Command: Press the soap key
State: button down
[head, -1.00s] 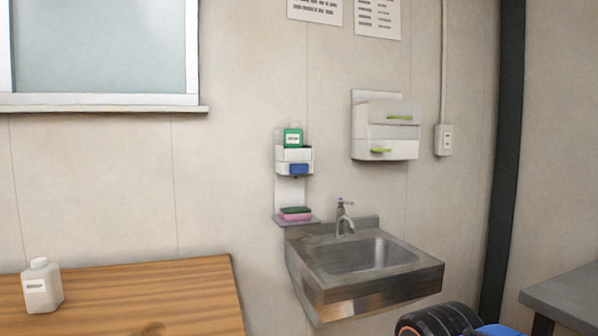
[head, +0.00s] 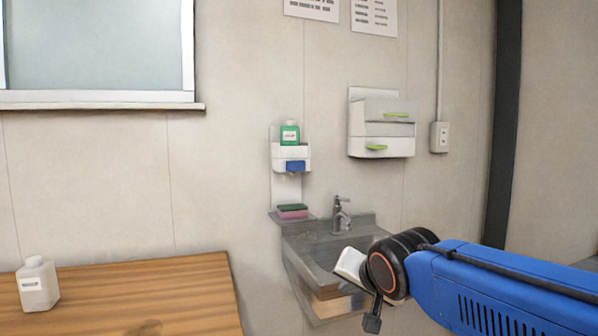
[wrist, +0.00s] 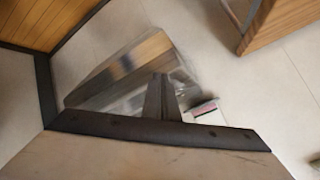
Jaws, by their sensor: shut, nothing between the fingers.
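The soap dispenser (head: 290,157) is a white unit on the wall left of centre in the head view, with a green bottle (head: 290,134) on top. Its blue key (head: 296,166) is on the lower front and in plain sight. My gripper (head: 372,322) is in front of the sink, lower and to the right of the dispenser, apart from the key. In the wrist view, the dark fingers of my gripper (wrist: 160,80) are together with nothing between them. I cannot make out the blue key in the wrist view.
The metal sink (head: 308,248) with its tap (head: 340,214) is partly hidden behind my arm. A sponge (head: 292,211) lies on the shelf under the dispenser. A wall box (head: 381,143) is to the right. A wooden table (head: 190,290) with a white bottle (head: 37,284) stands left.

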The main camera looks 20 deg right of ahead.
aim_at(295, 166)
jog(key=w+a+r+m+t, duration=0.1)
jog(key=w+r+m+t, duration=0.2)
jog(key=w+r, duration=0.4)
jog(key=w+r+m+t+y, duration=0.1)
jog(key=w+r+m+t, duration=0.3)
jog(key=r, duration=1.2)
jog(key=w+m, duration=0.2)
jog(key=w, duration=0.2)
jog(key=shift+a, duration=0.35)
jog(key=w, duration=1.4)
